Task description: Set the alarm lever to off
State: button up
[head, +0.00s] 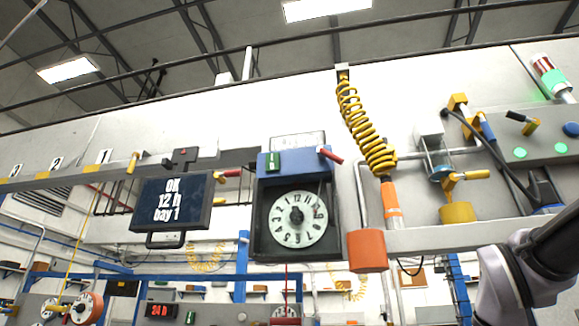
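A clock (297,218) with a white dial hangs in a dark square case on the wall, near the middle of the head view. A blue box (295,161) sits on top of the case. A red-handled lever (330,155) sticks out at the box's right end, tilted down to the right; it looks like the alarm lever, but no readable label confirms this. A small green piece (273,161) is on the box's left part. My arm shows at the lower right, well apart from the clock. I cannot make out my gripper in this view.
A dark screen (171,203) reading "OK 12 h bay 1" hangs left of the clock, with another red handle (228,173) between them. A yellow coiled hose (364,128) and an orange cup (367,250) hang to the right. A grey panel (545,150) with green lights stands farther right.

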aim_at(516, 116)
jog(key=k+l+u, duration=0.35)
jog(key=k+u, duration=0.35)
jog(key=k, duration=0.25)
